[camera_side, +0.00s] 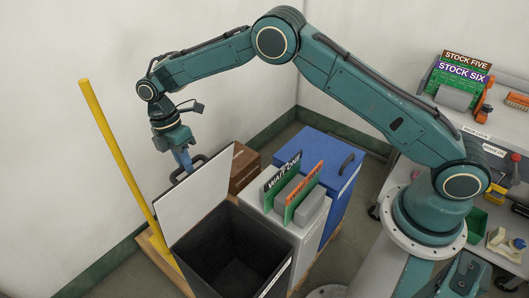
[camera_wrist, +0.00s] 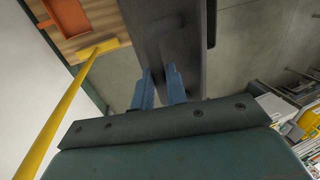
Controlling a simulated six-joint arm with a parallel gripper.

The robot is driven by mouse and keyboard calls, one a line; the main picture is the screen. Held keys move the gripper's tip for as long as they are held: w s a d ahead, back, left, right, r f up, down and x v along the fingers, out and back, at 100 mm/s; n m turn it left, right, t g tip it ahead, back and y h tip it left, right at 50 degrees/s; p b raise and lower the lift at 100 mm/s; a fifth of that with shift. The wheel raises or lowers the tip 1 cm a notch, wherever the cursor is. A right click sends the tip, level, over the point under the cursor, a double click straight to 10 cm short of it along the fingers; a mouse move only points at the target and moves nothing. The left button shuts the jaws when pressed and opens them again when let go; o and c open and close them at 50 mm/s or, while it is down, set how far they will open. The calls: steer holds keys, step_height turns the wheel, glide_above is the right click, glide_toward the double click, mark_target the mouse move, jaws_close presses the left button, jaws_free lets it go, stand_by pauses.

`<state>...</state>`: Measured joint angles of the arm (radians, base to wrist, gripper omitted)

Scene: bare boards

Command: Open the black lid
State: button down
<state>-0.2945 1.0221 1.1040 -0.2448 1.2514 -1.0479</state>
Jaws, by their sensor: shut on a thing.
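The lid (camera_side: 205,195) stands raised and tilted at the back left edge of the open black bin (camera_side: 235,250). Its pale inner face shows in the side view; its dark outer face (camera_wrist: 172,30) fills the top middle of the wrist view. A black handle (camera_side: 200,160) is on the lid's far side, partly hidden behind it. My gripper (camera_side: 186,168) is behind the lid's upper left part, shut on the handle. Its blue fingers (camera_wrist: 160,80) reach to the dark lid in the wrist view; the exact contact is hidden.
A yellow pole (camera_side: 120,165) leans left of the lid, close to my gripper. A brown box (camera_side: 245,168), a grey bin with upright signs (camera_side: 285,190) and a blue bin with a black handle (camera_side: 318,160) stand to the right. A cluttered bench (camera_side: 490,150) is far right. Walls close the back.

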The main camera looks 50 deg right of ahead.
steer(key=shift+w+f, duration=0.35)
steer(key=shift+w, duration=0.3)
steer(key=c, duration=1.4)
jaws_free()
steer(key=shift+w+r, duration=0.1)
steer(key=shift+r, duration=0.1)
